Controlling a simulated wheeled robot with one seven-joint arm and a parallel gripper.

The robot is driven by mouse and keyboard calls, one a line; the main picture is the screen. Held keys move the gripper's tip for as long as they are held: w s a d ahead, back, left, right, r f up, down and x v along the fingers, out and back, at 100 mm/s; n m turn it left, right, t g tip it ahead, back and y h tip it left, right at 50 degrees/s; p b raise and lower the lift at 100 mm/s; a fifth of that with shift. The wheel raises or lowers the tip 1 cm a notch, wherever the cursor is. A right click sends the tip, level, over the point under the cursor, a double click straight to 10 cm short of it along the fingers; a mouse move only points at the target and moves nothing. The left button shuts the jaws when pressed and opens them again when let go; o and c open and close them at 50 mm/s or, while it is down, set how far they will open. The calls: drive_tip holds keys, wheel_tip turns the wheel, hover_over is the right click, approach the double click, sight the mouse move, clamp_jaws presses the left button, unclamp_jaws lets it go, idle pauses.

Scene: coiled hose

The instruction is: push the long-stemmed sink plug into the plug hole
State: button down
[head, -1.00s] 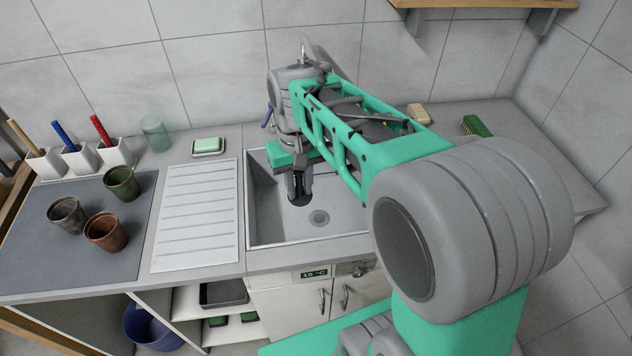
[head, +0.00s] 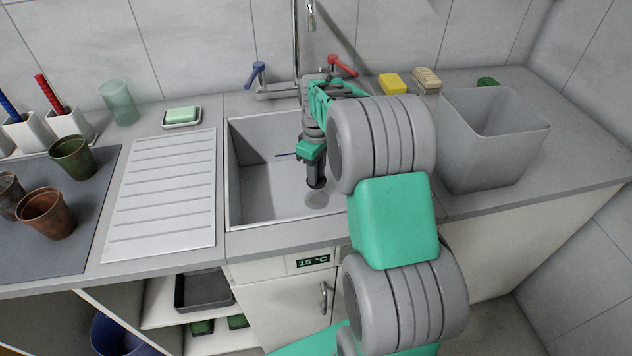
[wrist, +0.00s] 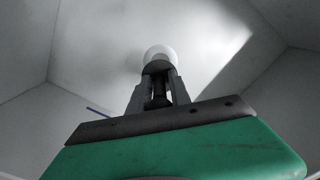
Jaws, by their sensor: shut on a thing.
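My gripper (head: 315,172) points down inside the sink (head: 262,185) and is shut on the stem of the dark sink plug (head: 316,184). The plug's dark round end hangs below the fingertips. The plug hole (head: 317,198) is a grey ring in the sink floor, just below the plug in the head view, partly hidden by it. In the wrist view the fingers (wrist: 158,92) are around the dark stem, and the plug's end (wrist: 157,68) overlaps a pale round patch, seemingly the plug hole. I cannot tell the exact gap between plug and hole.
A tap with a blue handle (head: 255,72) and a red handle (head: 343,65) stands behind the sink. A grey bin (head: 490,140) is on the right counter, near a yellow sponge (head: 392,84). The ribbed drainboard (head: 165,190) at left is clear.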

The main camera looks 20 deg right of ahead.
drive_tip(key=shift+r, duration=0.2)
drive_tip(key=shift+f+b, duration=1.3)
drive_tip(key=shift+f, duration=1.7)
drive_tip(key=shift+s, duration=0.1)
drive_tip(key=shift+s+f, duration=0.1)
drive_tip(key=shift+f, duration=0.8)
drive_tip(key=c, duration=1.1)
unclamp_jaws()
wheel_tip(320, 180, up, 8)
drive_tip(key=shift+r, duration=0.1)
